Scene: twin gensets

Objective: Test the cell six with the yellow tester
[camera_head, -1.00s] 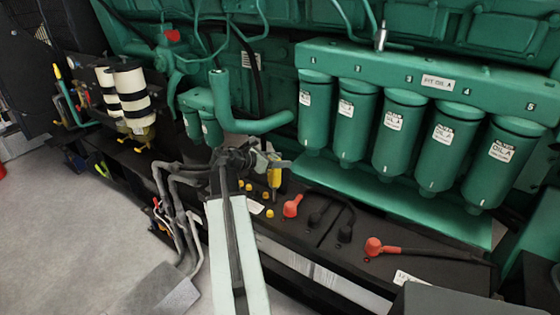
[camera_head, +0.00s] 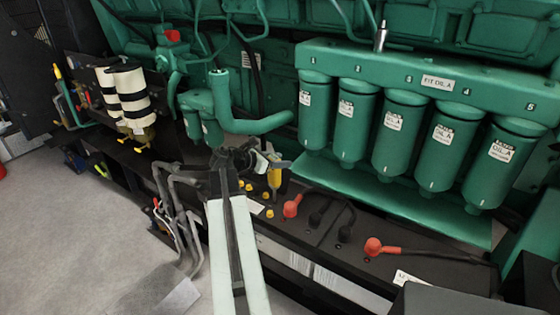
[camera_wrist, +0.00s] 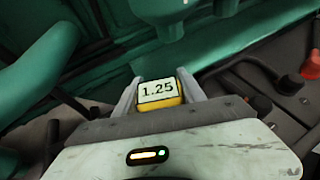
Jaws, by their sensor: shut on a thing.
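The yellow tester (camera_head: 274,179) is upright in my gripper (camera_head: 268,164), over the left part of the black battery top by the yellow cell caps (camera_head: 269,213). In the wrist view the tester (camera_wrist: 160,93) sits between the two fingers of my gripper (camera_wrist: 158,88), and its display reads 1.25. My gripper is shut on it. The tester's lower end is at the battery top, but I cannot tell which cell it is at or whether it touches. Part of the row of caps is hidden behind my arm.
Red terminal covers (camera_head: 292,206) and black cables lie to the right on the battery top. Green oil filters (camera_head: 401,136) stand behind on the right, and a green bent pipe (camera_head: 240,115) rises close behind my gripper. Grey floor is open at the left.

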